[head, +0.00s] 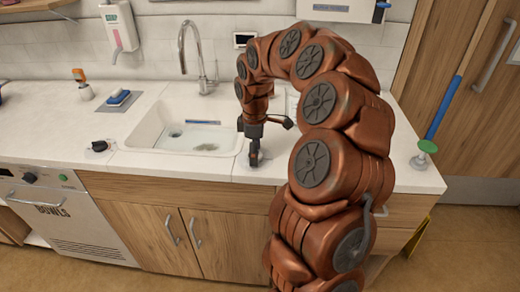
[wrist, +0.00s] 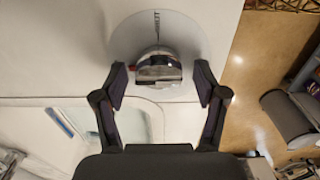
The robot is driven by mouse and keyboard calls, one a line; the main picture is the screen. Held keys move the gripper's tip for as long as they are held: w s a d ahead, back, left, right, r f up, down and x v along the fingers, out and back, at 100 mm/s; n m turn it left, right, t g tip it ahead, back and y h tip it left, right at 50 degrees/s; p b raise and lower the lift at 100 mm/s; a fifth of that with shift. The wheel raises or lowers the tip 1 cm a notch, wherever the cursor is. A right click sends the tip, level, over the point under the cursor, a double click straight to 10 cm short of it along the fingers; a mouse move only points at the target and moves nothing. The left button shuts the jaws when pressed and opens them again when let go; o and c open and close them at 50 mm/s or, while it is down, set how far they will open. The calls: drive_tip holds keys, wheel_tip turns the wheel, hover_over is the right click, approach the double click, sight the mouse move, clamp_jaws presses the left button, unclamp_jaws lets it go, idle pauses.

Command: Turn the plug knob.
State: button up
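A chrome knob (wrist: 158,66) sits on a round pale plate (wrist: 128,40) with dark lettering in the wrist view. My gripper (wrist: 161,80) is open, with one finger on each side of the knob and a visible gap at both sides. In the head view my gripper (head: 254,157) points down at the counter front, just right of the sink, and largely hides the knob there. The sink (head: 143,132) holds some shallow water, with a drain (head: 206,147) on its floor. Whether the plug is open or closed I cannot tell.
A dark knob (head: 99,146) sits on the counter left of the sink. A tall faucet (head: 201,62) stands behind the sink. A blue sponge (head: 119,97) and an orange-topped bottle (head: 81,84) are at left. The front counter edge runs close to my gripper.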

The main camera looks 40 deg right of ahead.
wheel_tip(320, 180, up, 12)
idle(0.8)
idle(0.5)
